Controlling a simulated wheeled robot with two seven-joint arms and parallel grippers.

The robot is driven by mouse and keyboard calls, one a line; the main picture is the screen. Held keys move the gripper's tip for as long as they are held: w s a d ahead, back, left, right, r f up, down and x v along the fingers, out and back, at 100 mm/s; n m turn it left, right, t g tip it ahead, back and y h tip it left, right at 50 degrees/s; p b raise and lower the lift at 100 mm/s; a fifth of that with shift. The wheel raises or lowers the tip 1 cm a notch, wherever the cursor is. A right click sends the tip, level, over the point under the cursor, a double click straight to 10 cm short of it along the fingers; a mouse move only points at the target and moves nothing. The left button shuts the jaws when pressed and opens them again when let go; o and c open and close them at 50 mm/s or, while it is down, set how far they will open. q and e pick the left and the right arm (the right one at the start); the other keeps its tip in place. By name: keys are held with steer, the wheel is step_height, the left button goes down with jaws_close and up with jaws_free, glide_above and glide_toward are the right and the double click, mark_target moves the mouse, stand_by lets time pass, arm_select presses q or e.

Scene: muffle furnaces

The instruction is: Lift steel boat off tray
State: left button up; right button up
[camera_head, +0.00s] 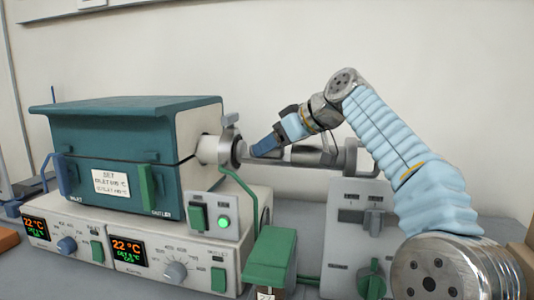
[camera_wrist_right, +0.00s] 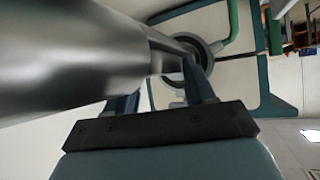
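I cannot make out the steel boat apart from the tray and gripper in either view. My right gripper (camera_head: 262,147) reaches in from the right, its blue fingers pointing down-left at the tray near the port. In the right wrist view the fingers (camera_wrist_right: 165,92) stand apart, and the left one is partly hidden by a large grey metal cylinder. Grey metal lies beyond them. My left gripper is not in view.
The teal furnace (camera_head: 120,150) stands on a control base (camera_head: 150,235) with lit displays.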

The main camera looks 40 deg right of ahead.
steer(key=c, duration=0.8)
